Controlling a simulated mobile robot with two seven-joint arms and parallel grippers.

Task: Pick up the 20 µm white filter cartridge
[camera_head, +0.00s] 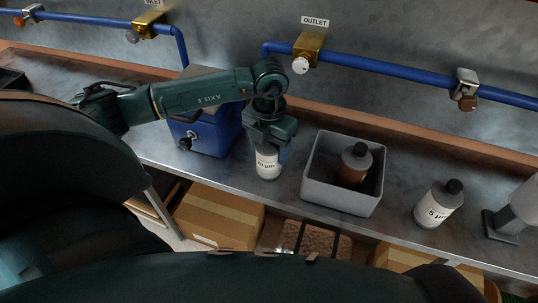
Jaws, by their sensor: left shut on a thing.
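The white filter cartridge (267,164) stands upright at the front part of the metal bench, left of the grey bin. Its label is small and blurred but looks like 20 µm. My left gripper (267,143) comes down on it from above and is shut on its upper part, hiding its top. I cannot tell whether its base touches the bench. My right gripper is not in view.
A grey bin (320,193) with a brown, dark-capped cartridge (354,166) stands to the right. A 5 µm cartridge (438,205) stands farther right. A blue box (213,135) is close on the left. Blue pipes (390,70) run behind. Cardboard boxes (220,215) sit below.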

